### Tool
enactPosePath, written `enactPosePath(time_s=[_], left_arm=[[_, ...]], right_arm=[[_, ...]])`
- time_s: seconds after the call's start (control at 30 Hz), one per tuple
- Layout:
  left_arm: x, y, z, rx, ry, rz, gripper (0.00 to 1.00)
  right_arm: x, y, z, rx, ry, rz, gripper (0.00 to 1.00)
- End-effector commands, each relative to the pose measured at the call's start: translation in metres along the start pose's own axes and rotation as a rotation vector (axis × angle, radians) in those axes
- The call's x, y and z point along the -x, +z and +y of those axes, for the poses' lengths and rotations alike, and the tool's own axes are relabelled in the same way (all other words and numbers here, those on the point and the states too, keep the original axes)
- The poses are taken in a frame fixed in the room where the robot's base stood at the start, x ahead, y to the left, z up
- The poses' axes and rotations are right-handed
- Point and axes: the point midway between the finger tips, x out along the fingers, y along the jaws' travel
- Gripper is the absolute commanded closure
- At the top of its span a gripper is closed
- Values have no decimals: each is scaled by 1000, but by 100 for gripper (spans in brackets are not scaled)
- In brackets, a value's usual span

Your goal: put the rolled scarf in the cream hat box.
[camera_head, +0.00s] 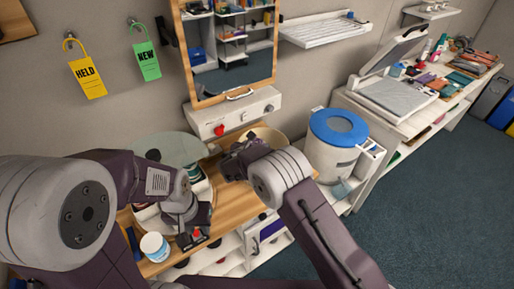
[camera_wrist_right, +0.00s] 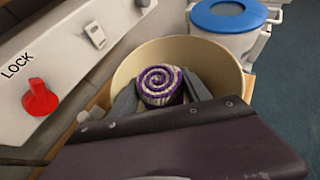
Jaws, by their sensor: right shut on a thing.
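The rolled scarf (camera_wrist_right: 160,85), a purple and white spiral, is held between the fingers of my right gripper (camera_wrist_right: 161,92) in the right wrist view. It is at the mouth of the round cream hat box (camera_wrist_right: 205,55), inside its rim as seen from above; whether it touches the bottom is hidden. In the head view my right gripper (camera_head: 232,165) is over the near left side of the hat box (camera_head: 268,135), and the scarf is hidden there.
A wall unit with a red knob (camera_head: 219,130) stands behind the hat box. A round grey disc (camera_head: 168,149) is behind my left arm. A small white jar (camera_head: 154,247) stands at the bench's front. A blue-lidded bin (camera_head: 337,128) is at the right.

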Motion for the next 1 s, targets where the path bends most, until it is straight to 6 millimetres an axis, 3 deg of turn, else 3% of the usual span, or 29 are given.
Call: enactPosePath(time_s=[0.87, 0.9, 0.93, 1.0], left_arm=[[-12, 1, 0, 0, 0, 0, 71], [-12, 1, 0, 0, 0, 0, 71], [-12, 1, 0, 0, 0, 0, 71], [-12, 1, 0, 0, 0, 0, 71]], right_arm=[[-10, -18, 0, -1, 1, -1, 100], [-10, -19, 0, 0, 1, 0, 34], [-10, -19, 0, 0, 1, 0, 25], [-10, -19, 0, 0, 1, 0, 23]])
